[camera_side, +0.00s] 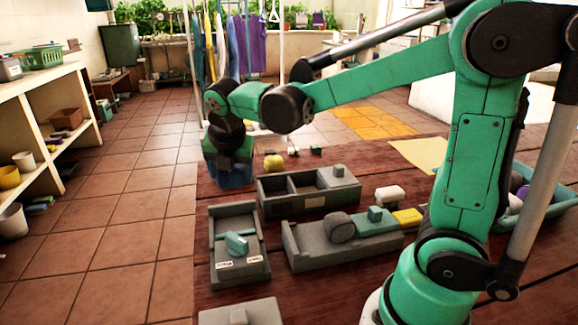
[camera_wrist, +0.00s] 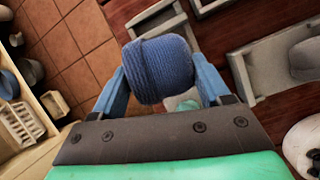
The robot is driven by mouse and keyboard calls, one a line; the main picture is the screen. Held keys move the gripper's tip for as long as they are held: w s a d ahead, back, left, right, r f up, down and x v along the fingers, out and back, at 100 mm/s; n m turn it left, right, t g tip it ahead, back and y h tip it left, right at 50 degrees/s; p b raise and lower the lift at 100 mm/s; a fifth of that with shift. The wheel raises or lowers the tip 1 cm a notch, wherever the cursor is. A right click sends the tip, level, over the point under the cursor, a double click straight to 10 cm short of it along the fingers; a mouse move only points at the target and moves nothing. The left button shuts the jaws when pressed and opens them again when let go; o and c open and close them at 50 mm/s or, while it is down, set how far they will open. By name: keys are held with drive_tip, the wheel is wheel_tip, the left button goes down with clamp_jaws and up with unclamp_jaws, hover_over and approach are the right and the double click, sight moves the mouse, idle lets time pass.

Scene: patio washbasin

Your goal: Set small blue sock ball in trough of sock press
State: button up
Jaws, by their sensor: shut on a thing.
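My gripper (camera_wrist: 160,88) is shut on a dark blue knitted sock ball (camera_wrist: 158,68), with one light blue finger on each side of it. In the side view my gripper (camera_side: 232,176) hangs in the air near the table's left edge, above and behind the grey devices. Blue shows there at its tip, but I cannot tell ball from fingers. One grey device (camera_side: 221,222) has a teal piece and white labels; in the wrist view it lies partly hidden behind the ball. Another long grey device (camera_side: 307,258) carries a grey round piece. I cannot tell which is the sock press.
A grey two-compartment box (camera_side: 288,205) stands behind the devices, with a yellow-green ball (camera_side: 273,162) beyond it. A white object (camera_side: 390,195) and a yellow block (camera_side: 407,217) are to the right. A teal bin (camera_side: 540,208) holds balls. A grey block (camera_side: 242,312) is in front.

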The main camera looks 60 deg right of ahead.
sight(234, 227)
drive_tip(key=shift+w+a+f+n+y, duration=0.1)
drive_tip(key=shift+a+f+n+y, duration=0.05)
drive_tip(key=shift+n, duration=0.3)
drive_tip(key=shift+w+a+f+n+y, duration=0.1)
drive_tip(key=shift+n+y, duration=0.05)
drive_tip(key=shift+n, duration=0.3)
drive_tip(key=shift+f, duration=5.2)
drive_tip(key=o, duration=1.2)
drive_tip(key=shift+o, duration=0.2)
